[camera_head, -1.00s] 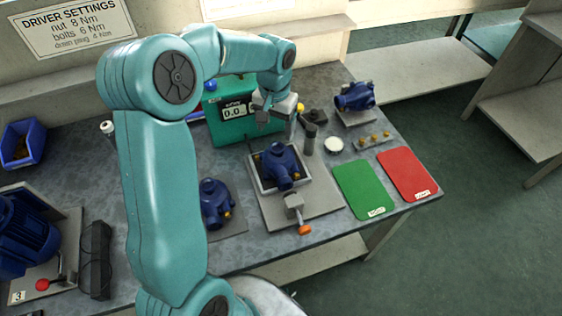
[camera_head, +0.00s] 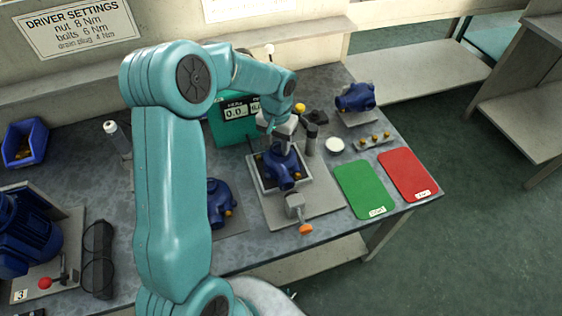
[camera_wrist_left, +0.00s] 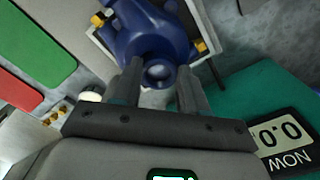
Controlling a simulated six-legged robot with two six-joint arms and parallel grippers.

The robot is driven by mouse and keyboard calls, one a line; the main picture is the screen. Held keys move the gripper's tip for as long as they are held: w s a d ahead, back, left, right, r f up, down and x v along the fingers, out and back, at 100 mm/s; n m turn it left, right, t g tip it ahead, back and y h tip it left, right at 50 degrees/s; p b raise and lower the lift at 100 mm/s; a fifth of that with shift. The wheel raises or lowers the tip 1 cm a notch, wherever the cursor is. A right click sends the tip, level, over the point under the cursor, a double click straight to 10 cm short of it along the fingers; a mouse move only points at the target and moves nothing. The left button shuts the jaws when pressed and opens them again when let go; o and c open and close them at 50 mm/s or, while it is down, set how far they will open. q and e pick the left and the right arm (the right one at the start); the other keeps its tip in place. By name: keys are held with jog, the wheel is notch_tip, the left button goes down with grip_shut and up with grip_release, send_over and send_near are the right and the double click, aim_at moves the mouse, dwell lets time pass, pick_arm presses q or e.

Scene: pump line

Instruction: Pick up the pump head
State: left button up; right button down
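A dark blue pump head (camera_head: 282,168) with brass-coloured fittings sits in a shallow light-grey tray (camera_head: 262,188) on a fixture plate. My left gripper (camera_head: 278,138) is directly over it, pointing down. In the left wrist view, the blue body (camera_wrist_left: 150,35) fills the top middle, and its round port faces the camera. The two fingers of my left gripper (camera_wrist_left: 158,92) are apart, one on each side of the port; I cannot tell whether they touch it. My right gripper is not in view.
Another blue pump (camera_head: 220,203) is left of the fixture, partly behind my arm; another (camera_head: 355,97) stands at the back right. A teal display box (camera_head: 232,128) is close behind my gripper. Green (camera_head: 364,190) and red (camera_head: 408,174) mats lie right. An orange-tipped clamp (camera_head: 299,212) is in front.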

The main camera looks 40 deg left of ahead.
pick_arm(q)
jog(key=shift+r, duration=0.15)
notch_tip(320, 180, up, 26)
jog(key=p, duration=0.8)
dwell(0.6)
